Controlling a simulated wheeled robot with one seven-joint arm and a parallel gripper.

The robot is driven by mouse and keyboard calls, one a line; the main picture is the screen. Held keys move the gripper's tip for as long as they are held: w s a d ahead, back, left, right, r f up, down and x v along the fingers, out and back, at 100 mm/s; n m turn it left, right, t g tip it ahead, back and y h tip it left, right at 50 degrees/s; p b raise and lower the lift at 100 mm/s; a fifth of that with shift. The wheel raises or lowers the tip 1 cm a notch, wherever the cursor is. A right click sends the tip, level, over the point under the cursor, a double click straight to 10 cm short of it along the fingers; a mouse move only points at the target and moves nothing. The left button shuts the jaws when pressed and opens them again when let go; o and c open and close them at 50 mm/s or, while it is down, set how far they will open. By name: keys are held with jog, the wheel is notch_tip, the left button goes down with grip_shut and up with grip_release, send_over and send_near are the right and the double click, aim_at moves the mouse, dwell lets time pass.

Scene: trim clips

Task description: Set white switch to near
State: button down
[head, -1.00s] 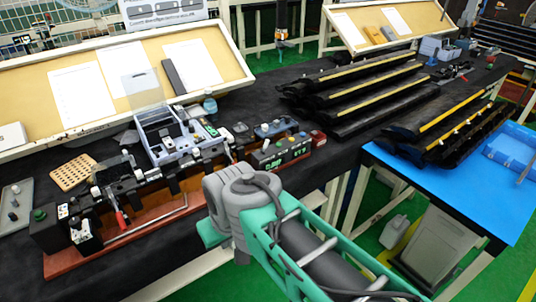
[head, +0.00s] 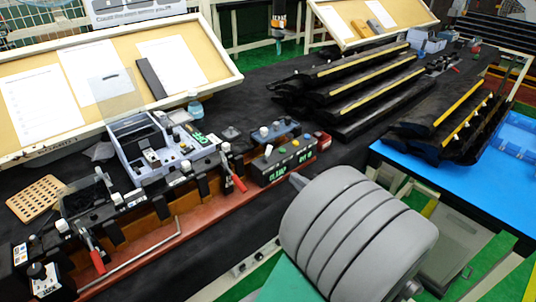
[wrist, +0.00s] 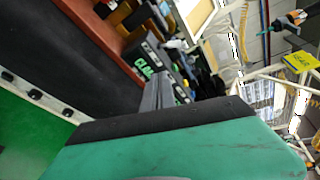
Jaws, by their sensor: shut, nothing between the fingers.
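The white switch (head: 268,151) is a small pale lever on top of a black control box (head: 284,163) with green lettering, in the middle of the head view. It is too small to tell which way it leans. The same box (wrist: 148,62) shows in the wrist view, just beyond my fingers. My gripper (wrist: 162,88) is shut and empty, with its grey fingers pointing toward the box. I cannot tell whether they touch it. In the head view my grey arm link hides most of the gripper, a little in front of the box.
A clamp fixture with red-handled clamps (head: 234,172) stands left of the box on a red-brown base. A blue-grey bin (head: 160,150) is behind it. Black trim parts (head: 350,85) lie at the back right. A blue table (head: 440,185) is at the right.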

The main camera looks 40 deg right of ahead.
aim_at(268, 152)
jog(key=shift+s+d+r+m+h, duration=0.35)
jog(key=shift+s+d+m+h, duration=0.1)
jog(key=shift+d+m, duration=0.15)
jog(key=shift+s+d+r+m+h, duration=0.35)
jog(key=shift+s+d+m+h, duration=0.15)
jog(key=shift+d, duration=0.15)
jog(key=shift+w, duration=0.1)
jog(key=w+p, duration=0.2)
jog(key=w, duration=0.9)
jog(key=shift+w+a, duration=0.2)
jog(key=shift+w, duration=0.1)
jog(key=shift+f+t+b, duration=0.1)
jog(key=shift+t+b, duration=0.2)
jog(key=shift+b, duration=0.1)
